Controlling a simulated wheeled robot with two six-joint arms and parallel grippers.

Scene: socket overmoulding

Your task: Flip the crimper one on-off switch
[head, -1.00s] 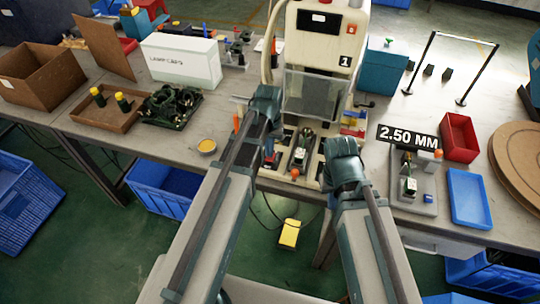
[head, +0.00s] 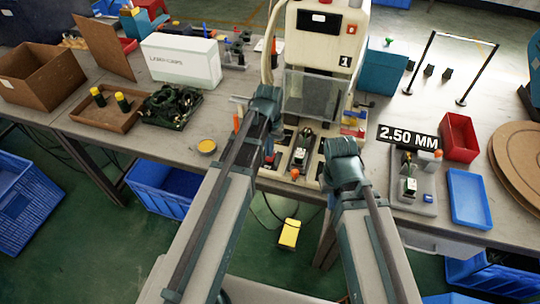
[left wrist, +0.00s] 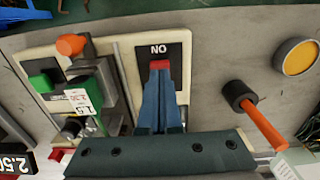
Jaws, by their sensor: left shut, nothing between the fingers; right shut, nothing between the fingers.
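Crimper one (head: 327,60) is the tall cream machine marked 1 in the head view. In the left wrist view, its red on-off switch (left wrist: 159,65) sits on a black plate (left wrist: 150,52) whose ON label reads upside down. My left gripper (left wrist: 160,76) is shut and empty, its blue fingertips right at the switch. They cover its lower part, so I cannot tell contact or the switch's position. In the head view, my left gripper (head: 268,150) is at the machine's front left. My right gripper (head: 343,172) is at its front right, its fingertips hidden.
In the left wrist view, an orange-tipped lever (left wrist: 72,45) and green-and-white parts stand left of the switch. An orange-handled tool (left wrist: 262,122) and a yellow dish (left wrist: 297,57) lie right. In the head view, a blue tray (head: 468,198) and red bin (head: 460,137) are further right.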

